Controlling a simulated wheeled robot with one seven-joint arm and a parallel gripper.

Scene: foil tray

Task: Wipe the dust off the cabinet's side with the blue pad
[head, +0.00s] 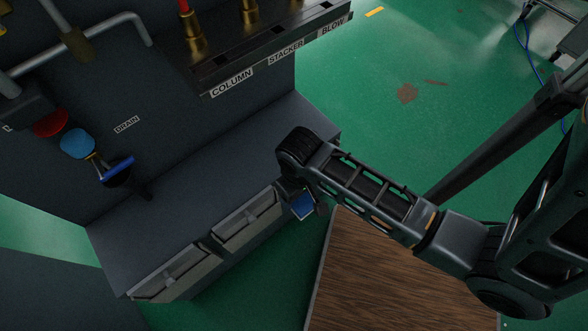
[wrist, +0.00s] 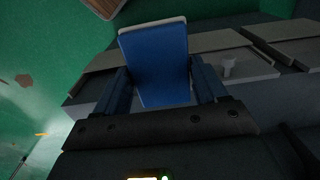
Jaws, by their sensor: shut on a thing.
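The dark grey cabinet (head: 200,185) fills the left of the head view, with a low ledge and two drawer-like fronts below it. My gripper (head: 297,190) is in front of the ledge's right part, near the right drawer front. It is shut on the blue pad (head: 303,207), which shows only partly in the head view. In the wrist view the blue pad (wrist: 155,62), with a pale edge, stands between the two blue fingers of my gripper (wrist: 160,88). Cabinet fronts (wrist: 235,65) lie behind it. I cannot tell whether the pad touches the cabinet. I cannot make out any dust.
A wood-topped surface (head: 400,275) lies below my arm at the lower right. Valves and pipes, including a red knob (head: 50,123) and a blue knob (head: 77,144), stick out from the upper panel. Green floor (head: 420,70) is open beyond the cabinet's right end.

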